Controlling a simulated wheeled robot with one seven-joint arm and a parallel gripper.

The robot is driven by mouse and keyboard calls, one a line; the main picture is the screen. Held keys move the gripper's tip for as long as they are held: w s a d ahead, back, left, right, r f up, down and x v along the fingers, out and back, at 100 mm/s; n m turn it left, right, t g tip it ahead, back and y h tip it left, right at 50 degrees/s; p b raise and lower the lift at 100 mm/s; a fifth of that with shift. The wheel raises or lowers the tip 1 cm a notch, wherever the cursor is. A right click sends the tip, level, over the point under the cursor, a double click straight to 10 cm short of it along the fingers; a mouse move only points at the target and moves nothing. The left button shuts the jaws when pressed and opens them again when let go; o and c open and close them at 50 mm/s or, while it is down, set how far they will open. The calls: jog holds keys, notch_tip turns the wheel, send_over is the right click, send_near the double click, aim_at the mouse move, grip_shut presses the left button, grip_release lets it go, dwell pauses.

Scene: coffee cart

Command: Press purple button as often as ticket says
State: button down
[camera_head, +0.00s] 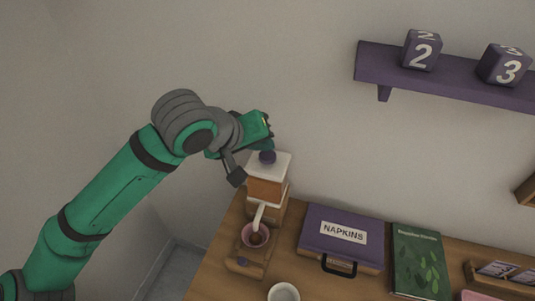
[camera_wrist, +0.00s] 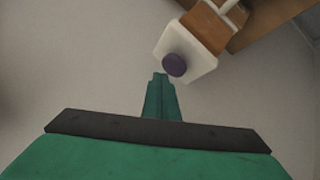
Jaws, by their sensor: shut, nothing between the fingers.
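The purple button (camera_head: 268,157) is a rounded knob on the white top of a white and orange-brown machine (camera_head: 266,190). It also shows in the wrist view (camera_wrist: 174,65). My gripper (camera_wrist: 160,77) is shut and empty, its green fingertips close to the button's lower left in the wrist view. In the head view the gripper (camera_head: 270,146) is just above the button; I cannot tell whether they touch. A wooden rack (camera_head: 478,276) at the right edge holds small cards (camera_head: 496,268); their print is too small to read, and I cannot tell whether one is the ticket.
A purple napkins case (camera_head: 341,240), a green book (camera_head: 419,262) and a white cup (camera_head: 284,292) are on the wooden counter (camera_head: 210,272). A purple shelf (camera_head: 440,80) above holds number blocks 2 (camera_head: 421,51) and 3 (camera_head: 504,66).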

aim_at(264, 158)
jog(key=shift+r, duration=2.5)
dwell(0.9)
